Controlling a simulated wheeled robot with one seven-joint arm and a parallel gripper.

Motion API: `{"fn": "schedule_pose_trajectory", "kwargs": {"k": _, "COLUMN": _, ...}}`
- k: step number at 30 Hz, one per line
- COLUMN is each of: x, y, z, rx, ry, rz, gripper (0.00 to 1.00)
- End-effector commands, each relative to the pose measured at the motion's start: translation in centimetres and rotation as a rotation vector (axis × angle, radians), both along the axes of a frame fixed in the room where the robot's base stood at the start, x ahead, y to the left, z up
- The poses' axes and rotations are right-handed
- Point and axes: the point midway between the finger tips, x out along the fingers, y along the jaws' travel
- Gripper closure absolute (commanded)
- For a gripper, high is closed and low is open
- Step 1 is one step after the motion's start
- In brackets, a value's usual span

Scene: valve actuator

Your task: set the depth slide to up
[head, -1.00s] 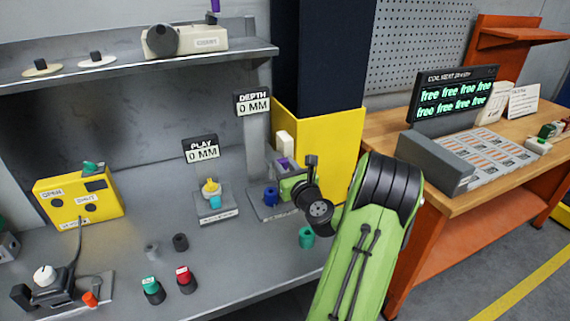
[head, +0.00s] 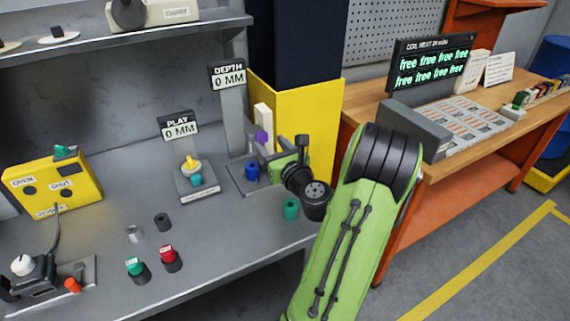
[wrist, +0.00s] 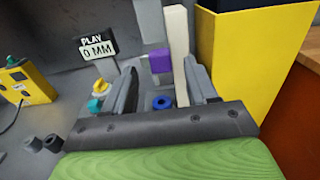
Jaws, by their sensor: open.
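The depth station stands under a DEPTH sign (head: 228,77) reading 0 MM. It has a grey column, a cream upright bar (head: 264,118), a purple block (head: 262,138) and a blue cylinder (head: 251,171) low at the front. In the wrist view, the purple block (wrist: 160,62) sits beside the cream bar (wrist: 178,50), and the blue cylinder (wrist: 162,102) shows as a ring below. Which part is the slide is not labelled. My gripper (wrist: 161,72) is open and empty; its fingers appear on either side of these parts. In the head view it is partly hidden by my wrist.
A yellow panel (head: 298,130) rises just right of the station. The PLAY station (head: 197,180) with a yellow knob stands to the left. A teal cylinder (head: 290,209) is near the bench edge. A yellow control box (head: 50,188) is at far left. A wooden bench (head: 375,95) stands right.

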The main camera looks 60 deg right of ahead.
Motion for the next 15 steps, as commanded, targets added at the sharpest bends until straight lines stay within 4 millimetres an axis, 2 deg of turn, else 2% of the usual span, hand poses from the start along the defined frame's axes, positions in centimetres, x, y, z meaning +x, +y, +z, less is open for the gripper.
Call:
{"fn": "schedule_pose_trajectory", "kwargs": {"k": 1, "x": -1.4, "y": 0.6, "z": -0.5, "rx": 0.004, "ry": 0.000, "rz": -0.008, "gripper": 0.43}}
{"fn": "schedule_pose_trajectory", "kwargs": {"k": 6, "x": -5.4, "y": 3.1, "z": -0.5, "rx": -0.002, "ry": -0.002, "rz": -0.007, "gripper": 0.43}}
{"fn": "schedule_pose_trajectory", "kwargs": {"k": 8, "x": -5.5, "y": 3.3, "z": -0.8, "rx": -0.015, "ry": 0.003, "rz": 0.001, "gripper": 0.43}}
{"fn": "schedule_pose_trajectory", "kwargs": {"k": 15, "x": -7.6, "y": 4.5, "z": -0.6, "rx": -0.008, "ry": -0.001, "rz": -0.005, "gripper": 0.43}}
